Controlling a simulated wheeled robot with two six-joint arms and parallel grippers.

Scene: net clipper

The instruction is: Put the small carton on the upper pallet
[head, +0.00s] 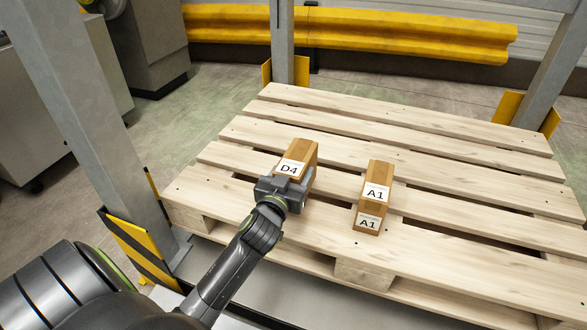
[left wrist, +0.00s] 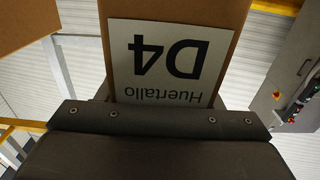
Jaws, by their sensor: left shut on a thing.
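A small brown carton (head: 303,155) labelled D4 is at my left gripper (head: 284,184) in the head view, over the left part of the wooden pallet (head: 440,250). The gripper is shut on this carton at its near end. The carton's D4 label also fills the middle of the left wrist view (left wrist: 172,60), upside down. I cannot tell whether the carton touches the pallet boards. Another brown carton (head: 379,170) labelled A1 stands on the pallet to the right, apart from it. My right gripper is not in view.
Grey rack posts (head: 100,130) with yellow guards stand at the pallet's corners, one close to my left arm. A yellow barrier (head: 400,30) runs behind. The pallet's boards are bare at the right and back.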

